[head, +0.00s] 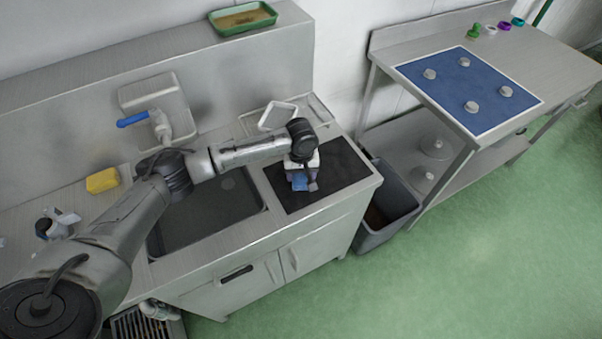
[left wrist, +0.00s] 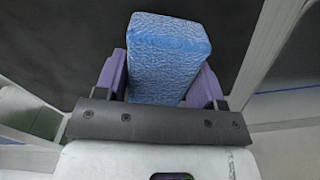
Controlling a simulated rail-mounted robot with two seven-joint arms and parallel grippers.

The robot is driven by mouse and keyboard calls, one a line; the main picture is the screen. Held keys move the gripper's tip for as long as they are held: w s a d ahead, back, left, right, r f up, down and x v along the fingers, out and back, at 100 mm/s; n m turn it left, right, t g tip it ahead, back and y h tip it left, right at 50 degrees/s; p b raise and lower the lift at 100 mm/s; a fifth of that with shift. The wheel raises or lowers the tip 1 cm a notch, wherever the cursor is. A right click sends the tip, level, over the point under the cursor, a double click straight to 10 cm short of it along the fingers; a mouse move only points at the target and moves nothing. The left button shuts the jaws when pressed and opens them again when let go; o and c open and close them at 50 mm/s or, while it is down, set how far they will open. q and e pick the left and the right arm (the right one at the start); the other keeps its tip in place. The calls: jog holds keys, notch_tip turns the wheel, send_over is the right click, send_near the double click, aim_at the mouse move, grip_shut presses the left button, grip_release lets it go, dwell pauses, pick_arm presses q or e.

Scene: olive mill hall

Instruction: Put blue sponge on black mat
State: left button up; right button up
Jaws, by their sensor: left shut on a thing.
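The blue sponge (head: 300,184) is between the fingers of my left gripper (head: 302,186), which is shut on it. In the left wrist view the sponge (left wrist: 167,58) is upright between the two purple fingers of the gripper (left wrist: 165,85). The black mat (head: 334,163) lies on the counter to the right of the sink, and the sponge is over it in the head view. I cannot tell whether the sponge touches the mat. The dark mat surface (left wrist: 70,45) fills the background in the left wrist view. My right gripper is not in view.
A sink (head: 205,215) with a blue-handled tap (head: 135,119) is left of the mat. A yellow sponge (head: 102,180) lies on the counter at the left. A white dish (head: 278,115) stands behind the mat. A grey bin (head: 386,226) stands on the floor to the right.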

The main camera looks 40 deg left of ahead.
pick_arm(q)
jog(key=o, duration=0.9)
jog(key=shift+c, duration=0.2)
